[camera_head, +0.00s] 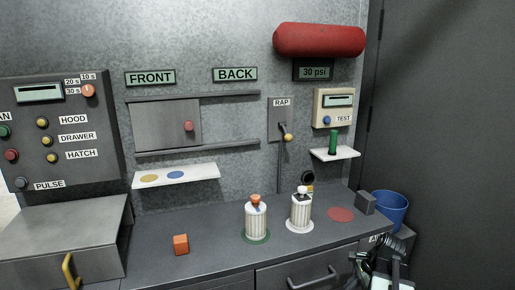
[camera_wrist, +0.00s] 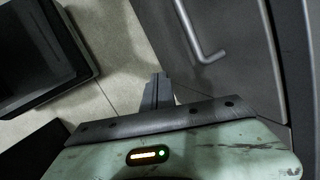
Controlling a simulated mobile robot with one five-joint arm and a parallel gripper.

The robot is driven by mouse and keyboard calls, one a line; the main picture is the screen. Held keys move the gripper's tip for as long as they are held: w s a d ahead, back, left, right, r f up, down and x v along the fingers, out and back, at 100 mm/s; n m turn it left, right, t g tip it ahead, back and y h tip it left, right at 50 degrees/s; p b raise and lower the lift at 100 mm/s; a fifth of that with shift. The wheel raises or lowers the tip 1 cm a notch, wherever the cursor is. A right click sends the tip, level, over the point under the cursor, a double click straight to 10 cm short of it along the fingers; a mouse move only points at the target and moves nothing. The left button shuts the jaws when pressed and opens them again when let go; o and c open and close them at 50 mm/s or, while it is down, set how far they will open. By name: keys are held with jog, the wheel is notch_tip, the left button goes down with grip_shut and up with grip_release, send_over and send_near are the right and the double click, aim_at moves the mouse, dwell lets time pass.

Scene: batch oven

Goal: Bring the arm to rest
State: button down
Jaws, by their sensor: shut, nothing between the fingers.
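My gripper (camera_wrist: 158,90) shows in the wrist view as two dark fingers close together, with nothing between them. It points down past a grey cabinet front with a bar handle (camera_wrist: 205,45), over a pale tiled floor. In the head view part of my arm shows at the bottom right, in front of the counter and beside its right end. The fingertips cannot be made out clearly there.
The dark counter (camera_head: 215,262) carries an orange cube (camera_head: 181,244) and two ribbed white canisters (camera_head: 256,219), (camera_head: 301,212). A blue bin (camera_head: 390,208) stands at the right. A drawer handle (camera_head: 312,279) sticks out of the counter front. A metal box (camera_head: 60,235) is at left.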

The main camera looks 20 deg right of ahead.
jog(key=w+a+f+n+g+h, duration=0.1)
jog(key=w+a+n+g, duration=0.1)
jog(key=a+n, duration=1.2)
jog(key=w+a+f+n+g+h, duration=0.1)
jog(key=w+a+n+g, duration=0.35)
jog(key=a, duration=1.65)
notch_tip(320, 180, up, 14)
jog(key=s+n+t+p, duration=0.1)
jog(key=t+p, duration=0.2)
jog(key=p, duration=1)
jog(key=shift+s+d+n, duration=0.25)
jog(key=shift+s+n, duration=0.1)
jog(key=shift+s, duration=0.05)
